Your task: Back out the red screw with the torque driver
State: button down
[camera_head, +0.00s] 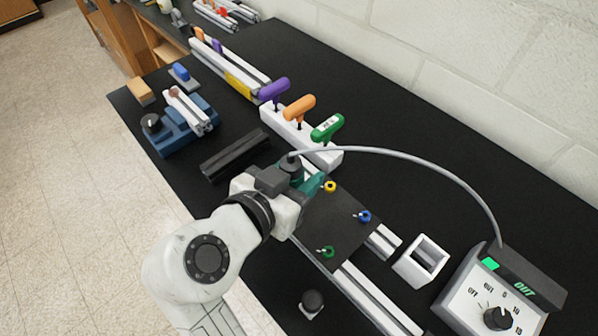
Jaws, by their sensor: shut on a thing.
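My gripper (290,182) is shut on the torque driver (291,164), a dark and teal tool with a grey cable. It holds the driver over the far left part of the dark plate (340,232) on the rail frame. The plate shows a yellow-ringed screw (330,187), a blue-ringed one (364,216) and a green-ringed one (327,252). No red screw shows; my gripper and driver cover that corner. I cannot tell whether the tip touches a screw. The cable runs to the control box (470,300), whose display reads OUT beside a green light.
An empty white square holder (420,262) stands between the frame and the box. A white rack (335,158) holds purple, orange and green T-handle tools behind the driver. A black block (235,156) and blue fixture (180,128) lie left. A black knob (312,302) stands in front.

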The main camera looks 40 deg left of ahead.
aim_at(288, 165)
jog(key=shift+r+p, duration=0.4)
jog(key=shift+r, duration=0.55)
jog(key=shift+r+p, duration=1.15)
jog(key=shift+r, duration=0.45)
dwell(0.7)
